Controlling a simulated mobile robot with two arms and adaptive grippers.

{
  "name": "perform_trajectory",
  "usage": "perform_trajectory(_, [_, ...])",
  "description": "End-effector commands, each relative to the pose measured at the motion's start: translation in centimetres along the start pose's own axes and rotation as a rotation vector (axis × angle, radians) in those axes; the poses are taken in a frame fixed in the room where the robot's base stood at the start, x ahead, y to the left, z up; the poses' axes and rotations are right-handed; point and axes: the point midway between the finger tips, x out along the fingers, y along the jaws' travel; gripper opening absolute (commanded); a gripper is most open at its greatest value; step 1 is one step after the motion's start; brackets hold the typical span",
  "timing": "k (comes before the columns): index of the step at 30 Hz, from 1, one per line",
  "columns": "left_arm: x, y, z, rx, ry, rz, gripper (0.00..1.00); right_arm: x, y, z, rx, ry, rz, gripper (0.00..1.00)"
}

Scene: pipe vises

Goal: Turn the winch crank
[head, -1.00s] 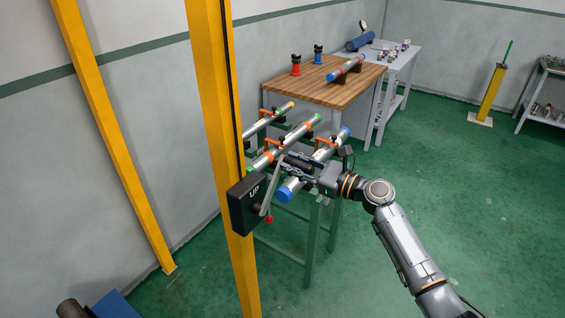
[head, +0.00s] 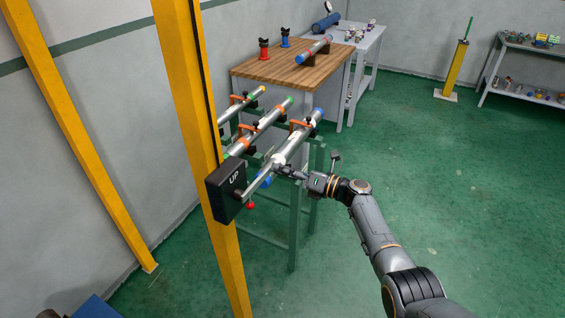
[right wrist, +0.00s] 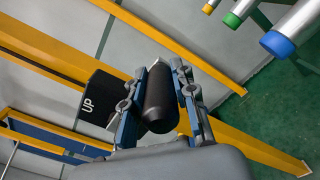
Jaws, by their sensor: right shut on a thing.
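The winch is a black box (head: 226,191) marked UP, fixed to a yellow post. Its grey crank arm (head: 257,183) slants up and to the right from the box's front, and a small red ball (head: 250,206) hangs below the box side. My right gripper (head: 281,167) is at the upper end of the crank arm. In the right wrist view its two fingers (right wrist: 158,100) are shut on the black cylindrical crank handle (right wrist: 160,98), one on each side. The box also shows there (right wrist: 98,97). In the head view the handle is mostly hidden by the fingers. My left gripper is out of view.
Close behind my right gripper is a green pipe stand (head: 294,225) with clamped pipes (head: 262,123). The yellow post (head: 196,110) rises left of the winch. A wooden-topped bench (head: 285,68) stands behind. The green floor (head: 440,180) at right is clear.

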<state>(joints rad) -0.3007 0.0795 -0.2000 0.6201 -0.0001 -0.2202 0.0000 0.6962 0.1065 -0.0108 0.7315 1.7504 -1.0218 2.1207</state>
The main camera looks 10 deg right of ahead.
Motion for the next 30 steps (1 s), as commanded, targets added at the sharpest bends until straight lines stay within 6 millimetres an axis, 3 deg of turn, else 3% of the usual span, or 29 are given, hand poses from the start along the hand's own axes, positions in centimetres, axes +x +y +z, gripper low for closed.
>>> perform_trajectory(9, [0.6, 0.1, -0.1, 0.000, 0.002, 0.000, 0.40, 0.0, -2.2, -4.2, 0.306, 0.002, -0.001, 0.00])
perform_trajectory(18, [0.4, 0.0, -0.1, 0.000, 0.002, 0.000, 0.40, 0.0, -3.0, -8.3, 0.586, 0.004, -0.001, 0.00])
perform_trajectory(30, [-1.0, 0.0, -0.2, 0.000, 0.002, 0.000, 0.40, -0.1, -2.2, -13.7, 0.712, 0.005, -0.003, 0.00])
